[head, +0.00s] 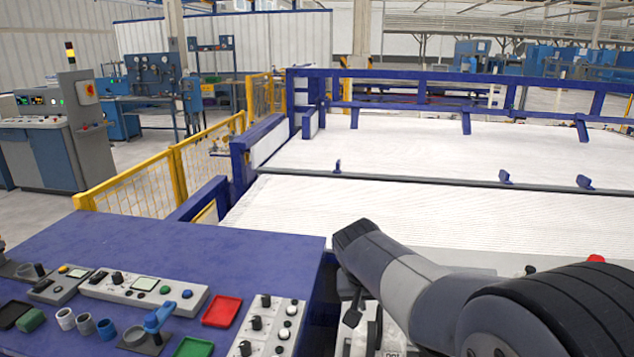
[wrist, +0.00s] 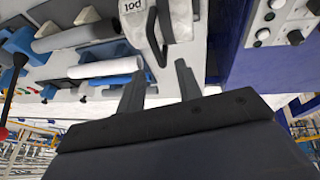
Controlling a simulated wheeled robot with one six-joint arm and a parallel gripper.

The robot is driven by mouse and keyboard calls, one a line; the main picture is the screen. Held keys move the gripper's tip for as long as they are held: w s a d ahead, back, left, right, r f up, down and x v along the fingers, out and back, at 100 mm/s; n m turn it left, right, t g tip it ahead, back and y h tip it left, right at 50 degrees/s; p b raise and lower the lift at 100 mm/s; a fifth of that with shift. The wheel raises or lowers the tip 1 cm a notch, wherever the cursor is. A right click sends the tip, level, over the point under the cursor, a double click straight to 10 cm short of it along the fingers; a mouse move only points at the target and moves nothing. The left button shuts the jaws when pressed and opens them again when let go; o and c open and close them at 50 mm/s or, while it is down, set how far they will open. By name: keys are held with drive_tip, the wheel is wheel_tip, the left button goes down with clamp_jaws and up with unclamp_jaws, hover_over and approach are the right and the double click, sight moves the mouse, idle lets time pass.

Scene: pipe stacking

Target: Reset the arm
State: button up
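My gripper (wrist: 158,78) shows in the wrist view with two dark fingers spread apart. Nothing is visible between them. In the head view my arm reaches in from the lower right, and its end hangs just right of the blue table (head: 200,262). Short pipe pieces stand on the table at the left: a white one (head: 65,318), a grey-blue one (head: 84,323) and a blue one (head: 106,329).
A red tray (head: 222,310), a green tray (head: 193,347) and control boxes (head: 143,290) occupy the table's front. A white item with a black handle (wrist: 152,28) lies beyond the fingers. A yellow fence (head: 140,190) and a wide white bed (head: 400,210) lie behind.

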sight(382, 317)
drive_tip(key=x, duration=0.6)
drive_tip(key=shift+d+f, duration=0.1)
drive_tip(key=shift+f, duration=0.1)
drive_tip(key=shift+d+r+p, duration=0.1)
drive_tip(key=shift+d+p, duration=0.2)
drive_tip(key=shift+d, duration=0.05)
